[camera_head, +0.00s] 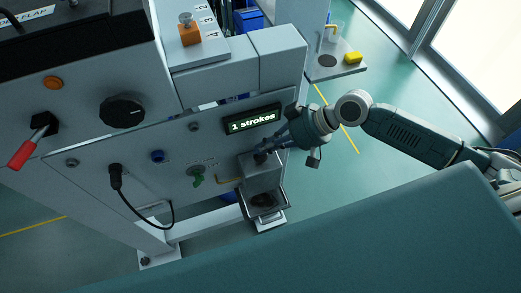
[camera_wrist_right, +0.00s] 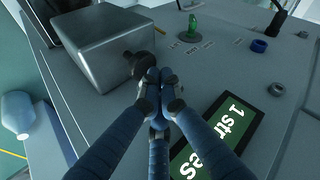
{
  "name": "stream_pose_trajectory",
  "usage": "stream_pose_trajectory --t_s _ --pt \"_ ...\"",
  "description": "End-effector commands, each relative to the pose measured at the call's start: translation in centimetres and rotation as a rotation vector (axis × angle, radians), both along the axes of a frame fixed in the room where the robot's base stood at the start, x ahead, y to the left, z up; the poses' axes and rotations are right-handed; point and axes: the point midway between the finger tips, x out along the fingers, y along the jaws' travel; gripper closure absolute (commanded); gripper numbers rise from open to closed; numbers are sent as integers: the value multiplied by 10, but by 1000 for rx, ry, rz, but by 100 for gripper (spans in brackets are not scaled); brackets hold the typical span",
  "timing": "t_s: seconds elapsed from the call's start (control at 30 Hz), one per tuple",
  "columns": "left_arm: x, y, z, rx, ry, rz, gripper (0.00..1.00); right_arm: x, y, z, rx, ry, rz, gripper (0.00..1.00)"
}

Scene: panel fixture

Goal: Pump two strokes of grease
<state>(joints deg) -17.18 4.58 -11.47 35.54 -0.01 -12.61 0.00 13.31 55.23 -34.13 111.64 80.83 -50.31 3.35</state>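The grease pump is a grey metal box (camera_head: 263,179) on the panel's lower right, and it fills the upper left of the wrist view (camera_wrist_right: 105,45). A dark round knob (camera_wrist_right: 138,66) sticks out of the box. The display (camera_head: 252,119) above it reads "1 strokes"; it also shows in the wrist view (camera_wrist_right: 218,135). My right gripper (camera_head: 268,148) is at the top of the box. In the wrist view its blue fingers (camera_wrist_right: 158,80) are together, right beside the knob. I cannot tell whether they touch it. My left gripper is not in view.
A dark tray (camera_head: 264,203) sits below the box. Left along the panel are a green valve handle (camera_head: 197,181), a black plug with a cable (camera_head: 116,177), a black dial (camera_head: 122,111) and a red-handled lever (camera_head: 22,154).

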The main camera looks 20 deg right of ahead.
Motion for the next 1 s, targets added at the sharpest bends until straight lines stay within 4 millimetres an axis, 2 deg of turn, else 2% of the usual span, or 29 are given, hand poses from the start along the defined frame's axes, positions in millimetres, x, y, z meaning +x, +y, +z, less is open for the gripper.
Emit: stream_pose_trajectory --t_s 0.1,0.53,1.0 --pt "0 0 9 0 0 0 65 0 0 8 0 -1 -1 100" --pt "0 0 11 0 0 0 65 1 0 11 1 -3 -1 100" --pt "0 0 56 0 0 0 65 1 0 57 1 -2 -2 100"
